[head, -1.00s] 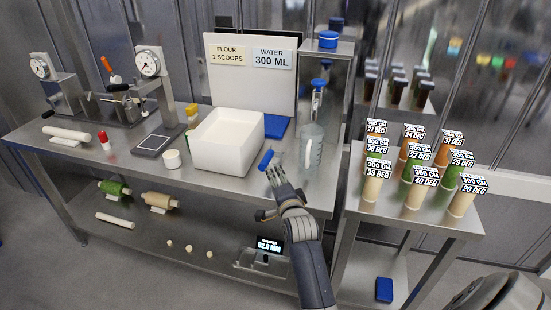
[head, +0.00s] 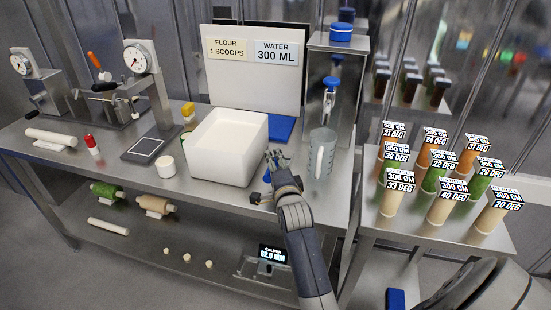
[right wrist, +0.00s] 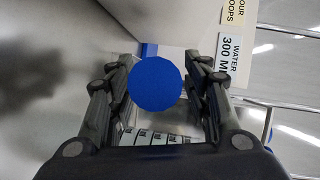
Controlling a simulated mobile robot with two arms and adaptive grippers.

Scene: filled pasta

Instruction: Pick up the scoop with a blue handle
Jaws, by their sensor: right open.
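The scoop's blue handle (head: 267,177) stands on the table just right of the white bin, mostly hidden behind my right gripper (head: 276,158) in the head view. In the right wrist view the handle shows as a round blue end (right wrist: 155,84), between the two fingers of my right gripper (right wrist: 160,57). The fingers are open, with one on each side of the blue end; I cannot tell whether either touches it. The rest of the scoop is hidden. My left gripper is not in view.
The white bin (head: 204,155) is close on the left and a clear measuring jug (head: 320,155) close on the right. A sign board (head: 253,85) and a blue flat piece (head: 281,128) are behind. Labelled cylinders (head: 440,208) stand on the right-hand table.

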